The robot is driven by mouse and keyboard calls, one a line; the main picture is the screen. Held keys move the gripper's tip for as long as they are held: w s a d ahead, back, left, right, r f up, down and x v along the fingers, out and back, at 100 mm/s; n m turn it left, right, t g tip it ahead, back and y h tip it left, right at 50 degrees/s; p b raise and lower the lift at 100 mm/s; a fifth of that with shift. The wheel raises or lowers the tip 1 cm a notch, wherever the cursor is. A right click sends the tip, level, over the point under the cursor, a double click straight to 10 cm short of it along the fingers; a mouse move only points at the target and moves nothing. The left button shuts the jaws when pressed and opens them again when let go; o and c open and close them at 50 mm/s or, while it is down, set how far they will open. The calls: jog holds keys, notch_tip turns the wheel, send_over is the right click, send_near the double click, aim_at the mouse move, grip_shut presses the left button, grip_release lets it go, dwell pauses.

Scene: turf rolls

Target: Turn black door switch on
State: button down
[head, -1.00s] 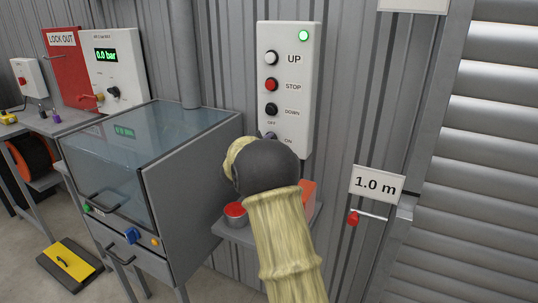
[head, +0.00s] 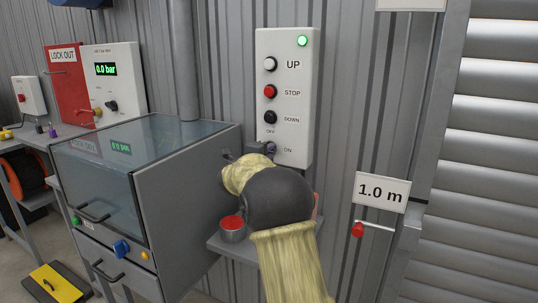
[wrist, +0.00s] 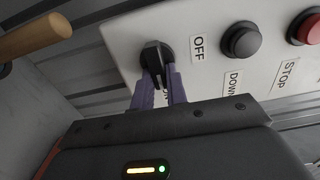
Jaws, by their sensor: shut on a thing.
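The black door switch (wrist: 153,56) is a rotary knob at the bottom of the white control box (head: 286,75). In the wrist view, the purple fingers of my gripper (wrist: 160,78) are closed on either side of its handle. The handle runs down between the fingers, toward a label they partly hide. The OFF label (wrist: 198,47) is clear of the handle. In the head view, my wrist covers part of the gripper (head: 262,148), and the ON label (head: 288,150) shows beside the switch. The exact pointer angle is hard to tell there.
A green lamp (head: 302,41) is lit on the box, above the UP, STOP and DOWN buttons. A small shelf with a red-topped can (head: 232,229) sits below. A glass-topped cabinet (head: 140,165) stands left. A roller shutter (head: 485,150) is at right.

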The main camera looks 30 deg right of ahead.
jog(key=shift+f, duration=0.2)
jog(key=c, duration=1.4)
grip_release()
jog(key=shift+r, duration=0.1)
jog(key=v, duration=1.7)
jog(key=shift+s+a, duration=0.2)
